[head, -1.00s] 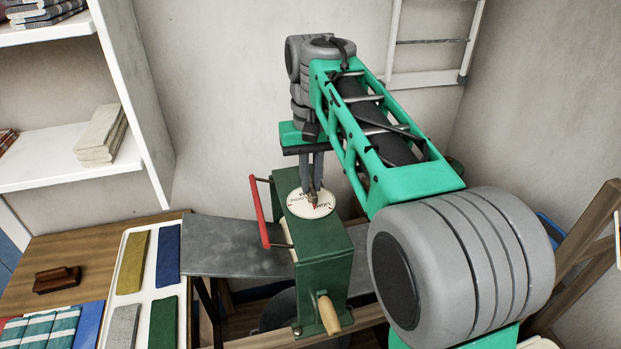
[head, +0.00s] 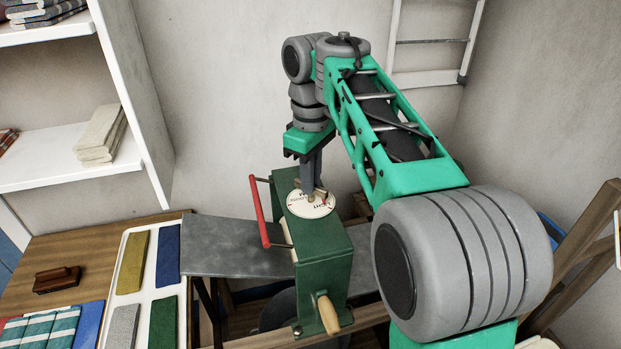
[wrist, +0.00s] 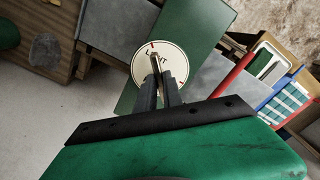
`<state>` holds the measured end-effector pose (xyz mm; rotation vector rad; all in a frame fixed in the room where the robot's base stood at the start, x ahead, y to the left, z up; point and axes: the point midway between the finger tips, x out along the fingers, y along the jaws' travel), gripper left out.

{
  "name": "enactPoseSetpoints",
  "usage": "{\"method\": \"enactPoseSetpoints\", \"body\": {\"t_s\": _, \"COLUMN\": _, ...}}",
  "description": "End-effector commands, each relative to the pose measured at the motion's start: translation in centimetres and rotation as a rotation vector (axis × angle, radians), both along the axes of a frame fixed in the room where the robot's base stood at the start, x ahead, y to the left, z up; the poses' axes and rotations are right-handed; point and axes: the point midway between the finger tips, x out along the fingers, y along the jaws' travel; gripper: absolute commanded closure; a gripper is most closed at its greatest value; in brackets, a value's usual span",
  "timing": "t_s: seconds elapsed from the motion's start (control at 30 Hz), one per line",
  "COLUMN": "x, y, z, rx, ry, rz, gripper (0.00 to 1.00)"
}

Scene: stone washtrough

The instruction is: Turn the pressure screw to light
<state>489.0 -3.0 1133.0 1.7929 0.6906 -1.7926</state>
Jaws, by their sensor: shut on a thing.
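The pressure screw (wrist: 156,63) has a small metal bar with a red pointer, on top of a green box-shaped machine (head: 322,258). A round cream dial (head: 298,207) with dark lettering lies flat under it; it also shows in the wrist view (wrist: 178,68). My gripper (head: 311,190) points down over the dial and is shut on the screw's bar. In the wrist view, my gripper (wrist: 160,80) reaches to the dial's middle. The fingers hide part of the lettering, so I cannot tell exactly which word the pointer marks.
A red bar handle (head: 258,212) stands at the machine's left side, and a wooden crank grip (head: 328,314) at its front. A grey plate (head: 232,247) extends left towards a white tray (head: 141,300) of cloths. A shelf (head: 75,165) stands at the left.

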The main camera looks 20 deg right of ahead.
Motion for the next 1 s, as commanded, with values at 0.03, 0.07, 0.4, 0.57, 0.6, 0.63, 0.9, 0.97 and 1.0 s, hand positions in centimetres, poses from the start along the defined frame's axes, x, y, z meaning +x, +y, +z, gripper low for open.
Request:
{"method": "enactPoseSetpoints", "body": {"t_s": 0.03, "x": 0.01, "y": -0.01, "z": -0.03, "rx": 0.0, "ry": 0.001, "rz": 0.012, "gripper": 1.0}}
{"method": "enactPoseSetpoints", "body": {"t_s": 0.07, "x": 0.01, "y": -0.01, "z": -0.04, "rx": 0.0, "ry": 0.001, "rz": 0.02, "gripper": 1.0}}
{"method": "enactPoseSetpoints", "body": {"t_s": 0.4, "x": 0.0, "y": 0.01, "z": -0.05, "rx": 0.0, "ry": 0.001, "rz": 0.053, "gripper": 1.0}}
{"method": "enactPoseSetpoints", "body": {"t_s": 0.57, "x": -0.01, "y": 0.01, "z": -0.05, "rx": 0.0, "ry": 0.001, "rz": 0.052, "gripper": 1.0}}
{"method": "enactPoseSetpoints", "body": {"t_s": 0.6, "x": 0.0, "y": 0.01, "z": -0.05, "rx": 0.0, "ry": 0.001, "rz": 0.052, "gripper": 1.0}}
{"method": "enactPoseSetpoints", "body": {"t_s": 0.63, "x": 0.0, "y": 0.01, "z": -0.05, "rx": 0.0, "ry": 0.001, "rz": 0.052, "gripper": 1.0}}
{"method": "enactPoseSetpoints", "body": {"t_s": 0.9, "x": 0.0, "y": 0.0, "z": -0.02, "rx": 0.0, "ry": 0.0, "rz": 0.051, "gripper": 0.67}}
{"method": "enactPoseSetpoints", "body": {"t_s": 0.97, "x": -0.01, "y": -0.01, "z": -0.02, "rx": 0.0, "ry": 0.0, "rz": 0.05, "gripper": 0.67}}
{"method": "enactPoseSetpoints", "body": {"t_s": 1.0, "x": -0.01, "y": -0.01, "z": -0.02, "rx": 0.0, "ry": 0.0, "rz": 0.05, "gripper": 0.67}}
